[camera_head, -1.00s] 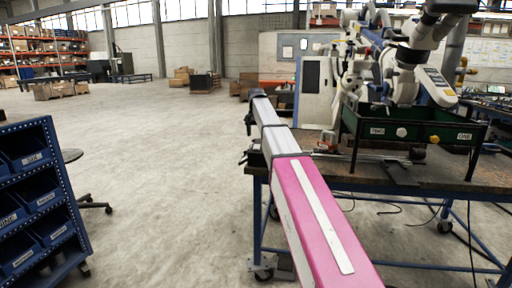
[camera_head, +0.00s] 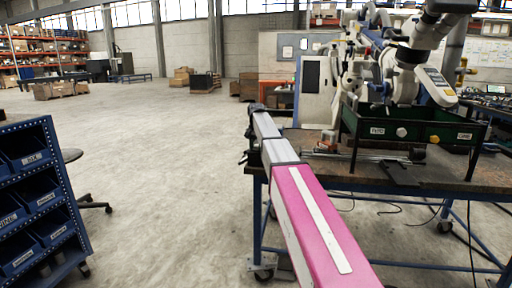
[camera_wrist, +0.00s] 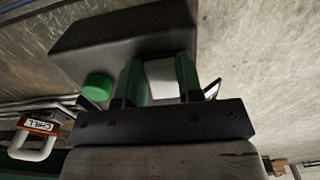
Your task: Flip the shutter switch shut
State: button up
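In the wrist view my gripper (camera_wrist: 160,88) has two green fingers standing apart in front of a dark box (camera_wrist: 125,32). A pale flat piece (camera_wrist: 162,78) shows between the fingers; I cannot tell whether it is the shutter switch or whether the fingers touch it. A round green knob (camera_wrist: 97,87) sits on the box's near side, left of the fingers. In the head view my pink and grey arm reaches forward past the table's left edge, and its dark end (camera_head: 256,110) is too small to show the fingers.
A worktable (camera_head: 440,178) on the right holds a green-walled tray (camera_head: 424,134) and a white robot arm (camera_head: 405,75). A blue bin rack (camera_head: 40,195) stands at left; the floor between is clear.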

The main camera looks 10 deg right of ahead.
jog(key=shift+w+r+g, duration=0.15)
jog(key=shift+w+g, duration=0.2)
jog(key=shift+g, duration=0.35)
jog(key=shift+d+r+g+y, duration=0.1)
jog(key=shift+g+y, duration=0.4)
jog(key=shift+g, duration=0.2)
jog(key=shift+s, duration=0.1)
jog(key=o, duration=0.9)
jog(key=shift+o, duration=0.2)
jog(key=shift+r, duration=0.1)
